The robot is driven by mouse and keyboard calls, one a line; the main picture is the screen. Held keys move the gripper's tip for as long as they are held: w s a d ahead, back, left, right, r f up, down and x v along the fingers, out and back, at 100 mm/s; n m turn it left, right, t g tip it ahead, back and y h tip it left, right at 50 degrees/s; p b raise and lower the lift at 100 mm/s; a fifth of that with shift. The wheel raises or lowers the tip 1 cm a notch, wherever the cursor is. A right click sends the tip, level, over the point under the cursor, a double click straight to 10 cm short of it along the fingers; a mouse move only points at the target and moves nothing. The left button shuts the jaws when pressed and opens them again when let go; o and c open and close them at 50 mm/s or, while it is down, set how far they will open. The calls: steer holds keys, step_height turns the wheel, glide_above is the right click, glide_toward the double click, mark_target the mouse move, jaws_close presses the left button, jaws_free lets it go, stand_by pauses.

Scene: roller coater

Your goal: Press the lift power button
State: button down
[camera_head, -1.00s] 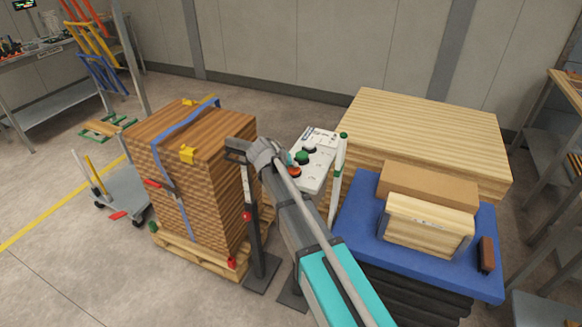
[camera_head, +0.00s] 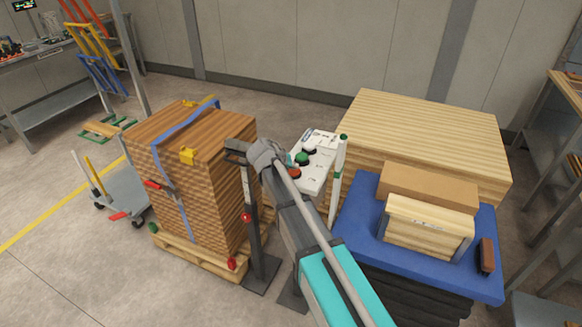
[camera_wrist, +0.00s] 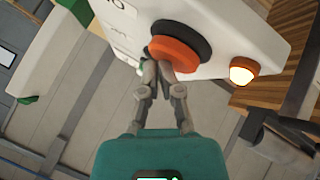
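A white control box (camera_head: 322,172) stands between the board stack and the blue lift table; it has a green button (camera_head: 302,158), a black control and a red-orange button (camera_head: 294,173). In the wrist view the red-orange button (camera_wrist: 174,54) sits on a black collar, with a lit lamp (camera_wrist: 243,71) to its right. My gripper (camera_wrist: 158,72) has its fingertips together, empty, right at the lower edge of this button; I cannot tell whether they touch it. In the head view my arm hides most of the gripper. No label reading lift power is legible.
A strapped stack of brown boards (camera_head: 195,145) on a pallet stands left of my arm. A dark post (camera_head: 254,215) rises close beside my arm. The blue lift table (camera_head: 350,235) carries wooden pieces at right, with a pale board stack (camera_head: 425,110) behind.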

steer(key=shift+s, duration=0.1)
step_height(320, 180, up, 6)
steer(key=p, duration=0.6)
